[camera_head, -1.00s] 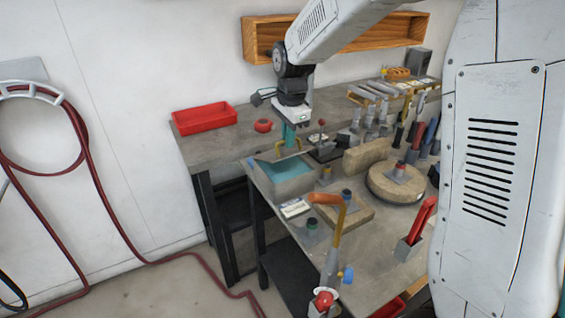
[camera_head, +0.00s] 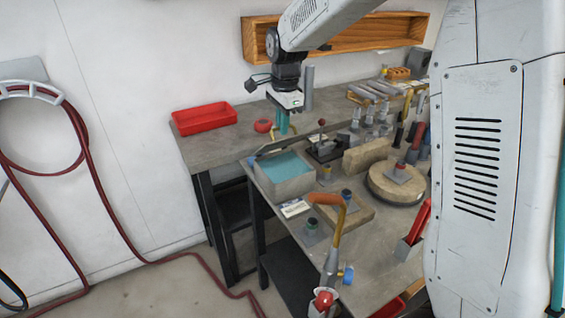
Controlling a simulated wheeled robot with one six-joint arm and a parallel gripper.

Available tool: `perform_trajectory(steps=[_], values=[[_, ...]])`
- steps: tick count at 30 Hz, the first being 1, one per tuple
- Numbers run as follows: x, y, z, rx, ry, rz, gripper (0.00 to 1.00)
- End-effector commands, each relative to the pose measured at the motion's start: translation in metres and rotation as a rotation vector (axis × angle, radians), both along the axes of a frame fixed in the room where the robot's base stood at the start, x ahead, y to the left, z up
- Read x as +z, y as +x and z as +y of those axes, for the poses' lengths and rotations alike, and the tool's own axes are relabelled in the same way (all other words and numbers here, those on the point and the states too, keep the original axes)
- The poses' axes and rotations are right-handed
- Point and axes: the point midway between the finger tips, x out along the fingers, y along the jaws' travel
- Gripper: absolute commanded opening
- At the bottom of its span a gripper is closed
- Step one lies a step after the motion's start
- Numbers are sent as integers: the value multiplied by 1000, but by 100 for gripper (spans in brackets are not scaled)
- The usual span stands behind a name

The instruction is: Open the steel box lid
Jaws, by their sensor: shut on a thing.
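The steel box (camera_head: 287,187) is a grey open-topped box with a teal inside, on the near workbench. Its lid (camera_head: 268,148) shows as a thin grey strip along the box's back edge, raised and seen nearly edge-on; its exact angle is hard to tell. A yellow handle (camera_head: 290,132) shows at the lid. My gripper (camera_head: 283,128), with teal fingers pointing down, is above the back of the box and shut on the handle. The fingertips and their contact with the handle are small and partly hidden.
A red tray (camera_head: 204,118) and a red tape roll (camera_head: 262,126) lie on the back bench. A black-based lever clamp (camera_head: 322,148) stands right of the lid. A stone disc (camera_head: 396,184) and an orange-handled tool (camera_head: 327,200) are on the near bench. A wooden shelf (camera_head: 350,40) hangs behind my arm.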

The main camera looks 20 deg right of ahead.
Motion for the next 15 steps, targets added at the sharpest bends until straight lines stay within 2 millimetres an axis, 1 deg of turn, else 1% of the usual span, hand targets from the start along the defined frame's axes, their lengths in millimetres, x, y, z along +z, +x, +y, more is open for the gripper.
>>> perform_trajectory(steps=[1, 3, 12, 15], values=[[2, 5, 1, 1, 0, -1, 0], [4, 9, 2, 1, 0, 1, 0], [6, 10, 2, 1, 0, 1, 0], [7, 15, 3, 1, 0, -1, 0]])
